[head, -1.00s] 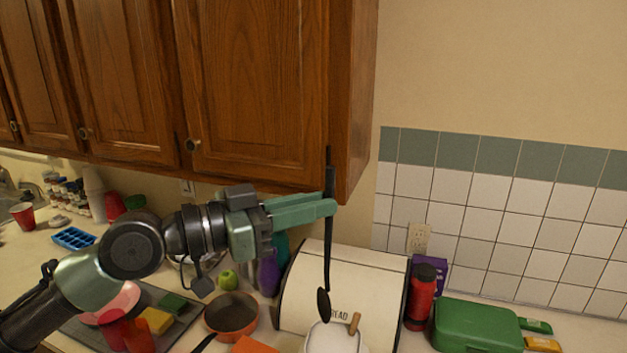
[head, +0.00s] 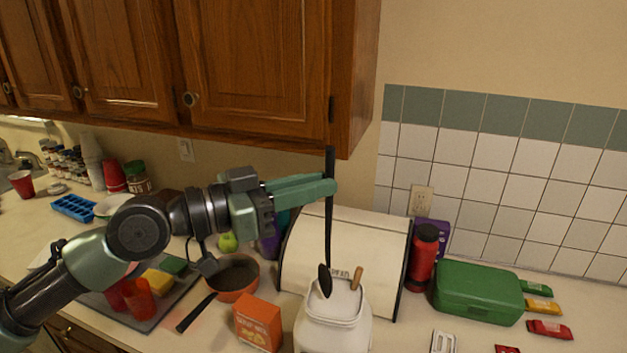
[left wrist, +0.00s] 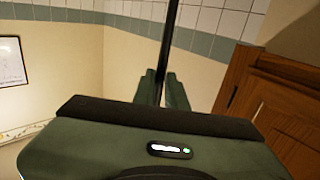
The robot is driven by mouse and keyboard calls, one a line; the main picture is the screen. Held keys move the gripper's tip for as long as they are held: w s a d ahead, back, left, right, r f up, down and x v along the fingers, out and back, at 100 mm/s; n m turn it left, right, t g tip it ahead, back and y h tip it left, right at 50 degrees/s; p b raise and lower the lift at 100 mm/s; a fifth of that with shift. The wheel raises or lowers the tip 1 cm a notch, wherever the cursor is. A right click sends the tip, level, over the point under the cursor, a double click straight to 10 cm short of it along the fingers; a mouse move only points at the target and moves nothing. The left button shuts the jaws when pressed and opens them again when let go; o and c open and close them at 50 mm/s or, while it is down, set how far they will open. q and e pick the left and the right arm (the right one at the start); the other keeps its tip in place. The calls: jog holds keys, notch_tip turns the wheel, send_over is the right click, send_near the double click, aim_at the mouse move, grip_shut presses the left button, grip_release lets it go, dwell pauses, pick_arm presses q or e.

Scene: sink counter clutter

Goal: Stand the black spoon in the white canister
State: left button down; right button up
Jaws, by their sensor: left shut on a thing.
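The black spoon (head: 328,225) hangs upright with its bowl end down, held by its upper handle in my left gripper (head: 328,187), which is shut on it. Its handle (left wrist: 168,45) also shows between the fingers of my left gripper (left wrist: 162,90) in the left wrist view. The white canister (head: 334,325) stands open at the bottom middle of the head view, with a wooden handle (head: 357,277) sticking up from it. The spoon's bowl overlaps the canister's mouth in the picture; I cannot tell whether it is above or inside the rim. My right gripper is not in view.
A bread box (head: 375,245) stands behind the canister. An orange box (head: 258,322) and a pan (head: 235,275) are to its left. A red bottle (head: 423,258) and a green case (head: 478,292) are to its right. A wooden cabinet (head: 260,70) hangs above.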

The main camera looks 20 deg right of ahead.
aim_at(324, 240)
pick_arm(q)
jog(key=shift+f+b, duration=1.45)
jog(key=shift+f, duration=0.45)
notch_tip(324, 240, down, 6)
jog(key=b, duration=0.5)
jog(key=shift+f+b, duration=0.25)
jog(key=shift+b, duration=0.15)
jog(key=c, duration=1.4)
grip_release()
jog(key=shift+o, duration=0.2)
